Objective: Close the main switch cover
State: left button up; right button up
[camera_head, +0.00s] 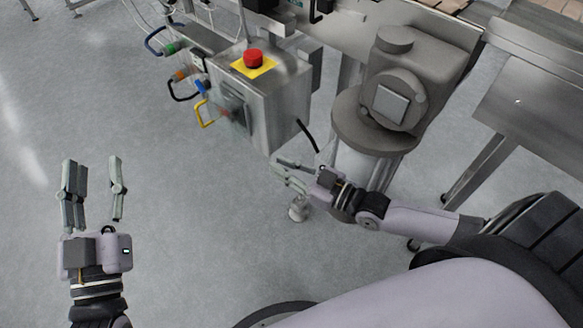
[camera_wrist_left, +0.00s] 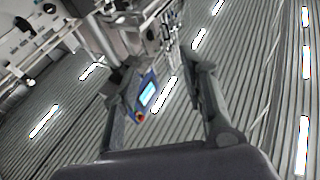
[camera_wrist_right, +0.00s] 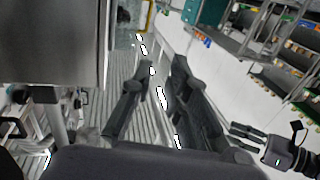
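The main switch with its cover appears as a dark grey fitting (camera_head: 234,106) on the left-hand face of the steel control box (camera_head: 285,98). The cover's exact angle is too small to tell. A red button (camera_head: 253,58) on a yellow plate tops the box. My right gripper (camera_head: 276,170) is below the box's near lower edge, apart from it, with its fingers partly open and nothing between them. The steel box also fills the upper left of the right wrist view (camera_wrist_right: 50,40). My left gripper (camera_head: 92,162) is open and empty over the floor, well left of the box.
A steel table (camera_head: 535,105) is at the far right. The floor (camera_head: 190,190) between my grippers is clear.

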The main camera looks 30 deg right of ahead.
jog(key=shift+v, duration=1)
